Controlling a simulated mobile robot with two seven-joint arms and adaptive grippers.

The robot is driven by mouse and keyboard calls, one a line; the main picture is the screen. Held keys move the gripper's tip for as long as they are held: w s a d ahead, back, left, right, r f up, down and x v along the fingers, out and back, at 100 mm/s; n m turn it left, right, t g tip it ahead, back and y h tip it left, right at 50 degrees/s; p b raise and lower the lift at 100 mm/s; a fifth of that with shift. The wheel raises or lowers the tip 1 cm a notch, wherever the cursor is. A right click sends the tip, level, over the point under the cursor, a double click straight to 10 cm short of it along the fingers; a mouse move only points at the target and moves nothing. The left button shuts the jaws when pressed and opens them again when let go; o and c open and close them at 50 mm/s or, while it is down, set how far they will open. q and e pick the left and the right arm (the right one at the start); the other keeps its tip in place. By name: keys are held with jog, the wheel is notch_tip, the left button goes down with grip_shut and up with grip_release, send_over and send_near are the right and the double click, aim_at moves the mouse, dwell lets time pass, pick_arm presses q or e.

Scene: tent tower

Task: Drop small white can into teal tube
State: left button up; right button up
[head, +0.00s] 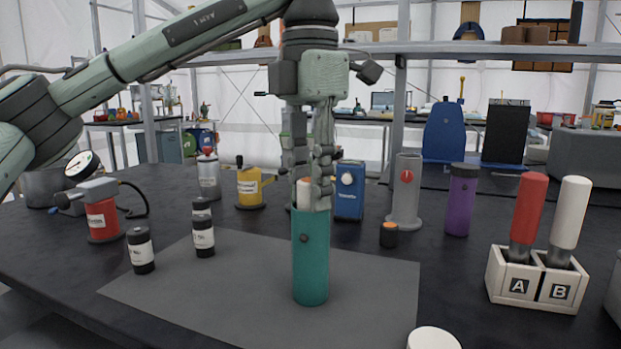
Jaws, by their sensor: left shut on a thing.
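The teal tube (311,258) stands upright on the grey mat, near the middle of the head view. My left gripper (312,190) points straight down over the tube's open top. It is shut on a small white can (304,194), which shows between the fingers at the tube's mouth. The can's lower end is hidden by the tube's front rim, so I cannot tell how deep it sits. My right gripper is not in view.
The grey mat (220,282) lies on the dark table. Small black-and-white canisters (141,250) stand at left. A blue box (349,190), a grey cylinder (405,192) and a purple bottle (461,200) stand behind. A white A/B holder (532,279) is at right. A white round top (433,339) shows at the front edge.

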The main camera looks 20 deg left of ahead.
pick_arm(q)
jog(key=shift+s+f, duration=0.1)
jog(key=shift+f, duration=0.25)
jog(key=o, duration=1)
jog(key=shift+f, duration=0.15)
notch_tip(320, 180, up, 12)
jog(key=shift+r, duration=0.1)
